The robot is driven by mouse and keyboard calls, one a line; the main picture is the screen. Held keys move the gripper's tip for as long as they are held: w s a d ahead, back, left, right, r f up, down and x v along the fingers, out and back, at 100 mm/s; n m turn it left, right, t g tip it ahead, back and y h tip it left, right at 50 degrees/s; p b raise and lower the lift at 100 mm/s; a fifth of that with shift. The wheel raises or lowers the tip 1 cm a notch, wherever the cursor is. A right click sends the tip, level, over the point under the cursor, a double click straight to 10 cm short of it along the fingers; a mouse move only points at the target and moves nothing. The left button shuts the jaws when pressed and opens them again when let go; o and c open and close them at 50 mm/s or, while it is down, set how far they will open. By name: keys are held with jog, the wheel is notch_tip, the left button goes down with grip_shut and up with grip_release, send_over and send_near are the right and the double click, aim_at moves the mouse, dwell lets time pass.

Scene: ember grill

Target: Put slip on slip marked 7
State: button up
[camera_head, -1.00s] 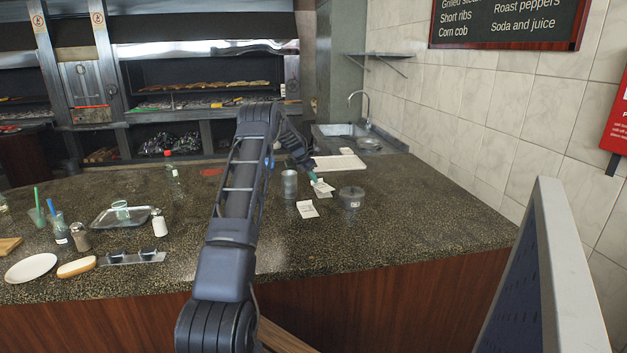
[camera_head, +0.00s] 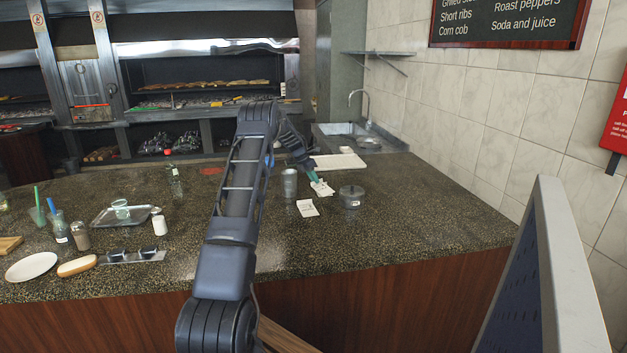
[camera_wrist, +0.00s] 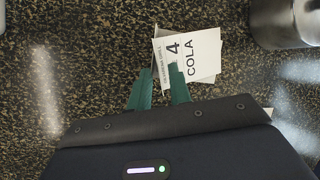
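A white slip printed "4 COLA" (camera_wrist: 190,58) lies on the speckled counter in the wrist view, with edges of another paper (camera_wrist: 208,79) showing from under it. No 7 is readable; the lower paper's print is covered. My gripper (camera_wrist: 160,69) has its two green fingers apart, just above the slip's left end, the right finger overlapping its edge. In the head view the slips (camera_head: 323,189) lie below my gripper (camera_head: 315,179). A separate slip (camera_head: 307,208) lies nearer the counter's front.
A metal cup (camera_head: 289,184) stands left of the slips and a lidded metal pot (camera_head: 351,197) right of them. A white board (camera_head: 340,162) lies behind. Bottles, a tray (camera_head: 121,216) and a plate (camera_head: 31,267) are at the left. The counter's right front is clear.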

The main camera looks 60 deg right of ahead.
jog(key=v, duration=1.2)
jog(key=shift+r, duration=0.3)
